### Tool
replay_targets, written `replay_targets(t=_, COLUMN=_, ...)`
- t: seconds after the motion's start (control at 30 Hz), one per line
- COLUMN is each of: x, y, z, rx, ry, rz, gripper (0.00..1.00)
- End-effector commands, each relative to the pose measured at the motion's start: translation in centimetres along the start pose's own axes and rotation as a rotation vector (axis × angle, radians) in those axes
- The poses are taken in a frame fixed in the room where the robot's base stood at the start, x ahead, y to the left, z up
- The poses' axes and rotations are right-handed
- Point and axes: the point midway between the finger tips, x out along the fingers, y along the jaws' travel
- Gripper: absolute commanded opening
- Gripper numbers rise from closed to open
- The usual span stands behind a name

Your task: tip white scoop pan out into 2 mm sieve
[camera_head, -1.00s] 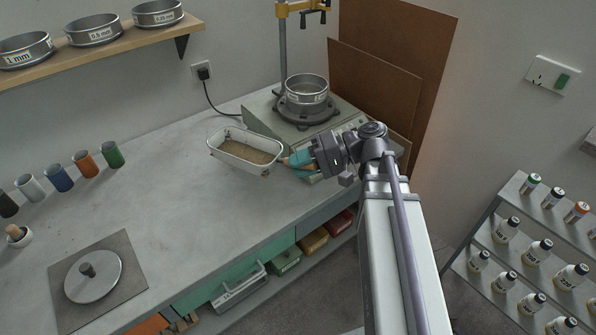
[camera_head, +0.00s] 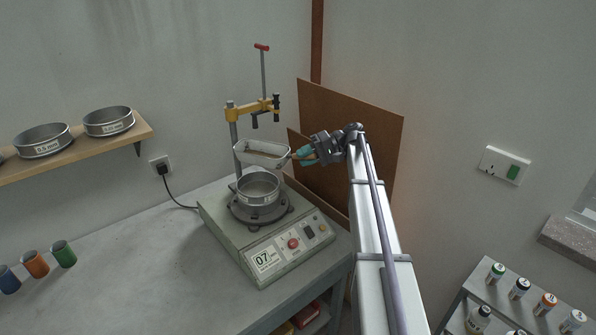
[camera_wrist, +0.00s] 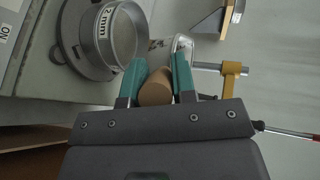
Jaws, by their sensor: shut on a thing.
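The white scoop pan (camera_head: 262,160) is held up in the air by its handle, with brown material inside. My gripper (camera_head: 304,156) is shut on the pan's wooden handle. In the wrist view the teal fingers of my gripper (camera_wrist: 158,82) close on both sides of the round wooden handle end (camera_wrist: 156,88), and part of the pan (camera_wrist: 178,46) shows beyond. The 2 mm sieve (camera_head: 258,190) sits on the shaker below the pan and is open at the top; its 2 mm label shows in the wrist view (camera_wrist: 112,38). The pan looks about level, above and slightly behind the sieve's rim.
The shaker (camera_head: 268,238) carries a post with a yellow clamp arm (camera_head: 250,108) close behind the pan. Brown boards (camera_head: 350,125) lean at the right. A wall shelf (camera_head: 75,150) holds more sieves. The left bench top (camera_head: 120,270) is mostly clear.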

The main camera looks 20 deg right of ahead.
Motion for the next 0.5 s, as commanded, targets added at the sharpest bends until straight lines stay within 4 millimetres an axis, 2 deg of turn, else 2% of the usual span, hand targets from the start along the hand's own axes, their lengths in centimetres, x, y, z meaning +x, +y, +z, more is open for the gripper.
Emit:
replay_targets(t=0.27, x=-0.1, y=0.2, z=-0.2, rx=-0.009, ry=0.003, rz=0.006, gripper=0.00)
replay_targets(t=0.5, x=0.4, y=1.3, z=-0.1, rx=-0.074, ry=0.026, rz=0.057, gripper=0.00)
